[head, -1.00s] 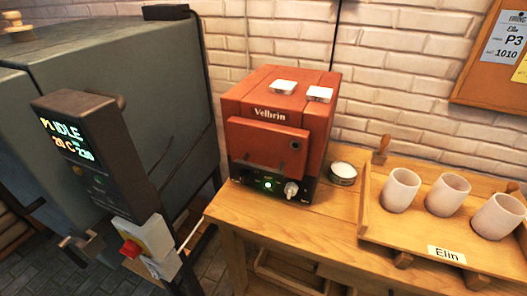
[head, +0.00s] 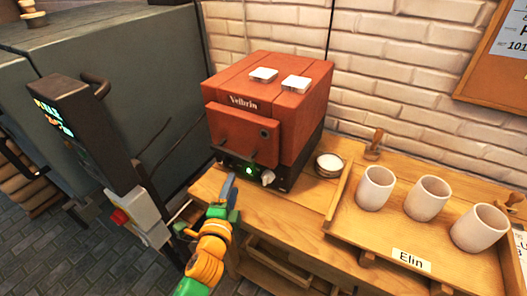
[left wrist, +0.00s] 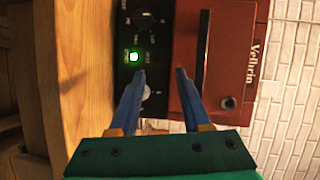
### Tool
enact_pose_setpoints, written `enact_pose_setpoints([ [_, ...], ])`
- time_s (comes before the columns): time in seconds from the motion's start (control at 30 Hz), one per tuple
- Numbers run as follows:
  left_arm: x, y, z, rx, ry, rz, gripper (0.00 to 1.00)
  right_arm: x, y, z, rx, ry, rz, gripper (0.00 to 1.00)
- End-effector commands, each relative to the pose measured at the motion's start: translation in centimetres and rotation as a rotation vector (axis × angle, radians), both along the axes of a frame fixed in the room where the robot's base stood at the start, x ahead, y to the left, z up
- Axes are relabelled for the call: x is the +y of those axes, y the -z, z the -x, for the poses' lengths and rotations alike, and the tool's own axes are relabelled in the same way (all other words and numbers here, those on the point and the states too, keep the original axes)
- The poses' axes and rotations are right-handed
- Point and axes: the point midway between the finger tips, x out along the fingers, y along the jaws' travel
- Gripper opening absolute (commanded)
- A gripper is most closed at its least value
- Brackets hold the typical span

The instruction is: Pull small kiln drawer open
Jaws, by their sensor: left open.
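The small kiln (head: 293,105) is a red box lettered "Velbrin" on the wooden table. Its red drawer front (head: 240,130) looks closed. A dark bar handle (left wrist: 201,55) crosses the drawer front in the left wrist view. My left gripper (head: 230,182) is in front of and below the kiln's control panel in the head view, open and empty. In the left wrist view its blue fingers (left wrist: 161,74) point at the kiln, spread over the panel side of the handle. The handle lies just right of the right finger, not between the fingers. My right gripper is out of view.
The black control panel (head: 238,168) has a green light and a knob. A small round tin (head: 329,165) stands right of the kiln. A wooden tray (head: 345,222) with three cups is farther right. A large grey kiln (head: 140,90) stands left.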

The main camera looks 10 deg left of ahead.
Motion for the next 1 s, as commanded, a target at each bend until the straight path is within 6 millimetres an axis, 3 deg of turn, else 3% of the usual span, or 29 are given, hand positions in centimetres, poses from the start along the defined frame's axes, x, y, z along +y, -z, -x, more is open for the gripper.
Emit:
enact_pose_setpoints([
  [0.03,-0.1,-2.8,-0.3,-0.067,0.005,-0.055,0.47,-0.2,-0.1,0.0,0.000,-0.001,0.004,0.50],
  [0.07,-0.1,-3.9,-0.4,-0.095,0.007,-0.082,0.47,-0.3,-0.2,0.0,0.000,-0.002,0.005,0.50],
  [0.17,-0.2,-5.6,-1.0,-0.138,0.007,-0.125,0.47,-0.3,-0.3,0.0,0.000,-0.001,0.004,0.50],
  [0.5,0.1,-5.4,-6.7,-0.135,0.007,-0.123,0.47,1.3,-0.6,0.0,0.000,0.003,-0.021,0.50],
  [0.87,0.1,-5.3,-7.6,-0.135,0.008,-0.120,0.47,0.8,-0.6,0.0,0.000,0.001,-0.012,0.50],
  [1.0,0.1,-5.3,-7.5,-0.135,0.008,-0.120,0.12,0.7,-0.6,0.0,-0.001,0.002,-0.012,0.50],
])
